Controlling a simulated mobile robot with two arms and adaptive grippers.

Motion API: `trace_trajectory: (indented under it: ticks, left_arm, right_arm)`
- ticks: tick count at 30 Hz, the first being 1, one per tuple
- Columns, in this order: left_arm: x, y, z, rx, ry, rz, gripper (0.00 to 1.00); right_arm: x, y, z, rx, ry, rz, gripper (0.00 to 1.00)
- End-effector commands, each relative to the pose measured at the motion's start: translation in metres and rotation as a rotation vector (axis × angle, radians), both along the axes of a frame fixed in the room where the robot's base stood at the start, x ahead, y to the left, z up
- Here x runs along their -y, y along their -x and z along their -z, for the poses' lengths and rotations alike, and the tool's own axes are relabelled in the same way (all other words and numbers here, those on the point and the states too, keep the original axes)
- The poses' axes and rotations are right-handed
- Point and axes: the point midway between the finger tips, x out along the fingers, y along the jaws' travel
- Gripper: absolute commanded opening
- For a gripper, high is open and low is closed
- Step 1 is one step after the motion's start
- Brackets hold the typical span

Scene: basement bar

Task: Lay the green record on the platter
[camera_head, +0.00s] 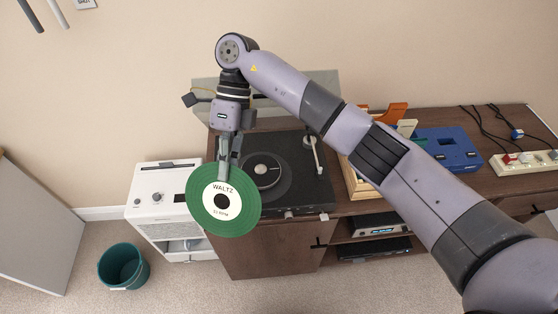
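The green record (240,219) has a cream label reading "WALTZ" and a dark centre. My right gripper (225,172) is shut on the record at its far edge. The record hangs in front of and left of the turntable (310,189), and its tilt is hard to tell. The tonearm (313,150) is at the platter's right side. My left gripper is not in view.
A wooden rack (357,183) and a blue case (447,150) stand right of the turntable. A power strip (527,161) with cables lies at the far right. A white appliance (160,197) and a teal bin (123,266) stand at left.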

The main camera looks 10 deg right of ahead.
Motion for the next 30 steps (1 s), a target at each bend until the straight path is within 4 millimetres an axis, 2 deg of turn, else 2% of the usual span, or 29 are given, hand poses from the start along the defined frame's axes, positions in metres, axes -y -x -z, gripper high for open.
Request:
trace_trajectory:
  ticks: [9,14,17,20,27,30]
  left_arm:
    - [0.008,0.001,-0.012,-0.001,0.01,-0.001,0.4]
    - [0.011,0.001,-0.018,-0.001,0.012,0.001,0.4]
    - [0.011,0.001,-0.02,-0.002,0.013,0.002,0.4]
    - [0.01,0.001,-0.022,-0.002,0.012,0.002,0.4]
    - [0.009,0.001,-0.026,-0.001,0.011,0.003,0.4]
    - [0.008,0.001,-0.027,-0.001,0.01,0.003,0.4]
  right_arm:
    - [-0.035,-0.03,0.002,-0.188,-0.183,0.842,0.0]
    - [-0.035,-0.049,0.016,-0.24,-0.337,1.211,0.0]
    - [-0.022,-0.061,0.031,-0.254,-0.44,1.395,0.0]
    - [0.002,-0.072,0.048,-0.254,-0.547,1.56,0.0]
    - [0.08,-0.083,0.094,-0.197,-0.777,1.863,0.0]
    - [0.103,-0.082,0.106,-0.168,-0.835,1.928,0.0]
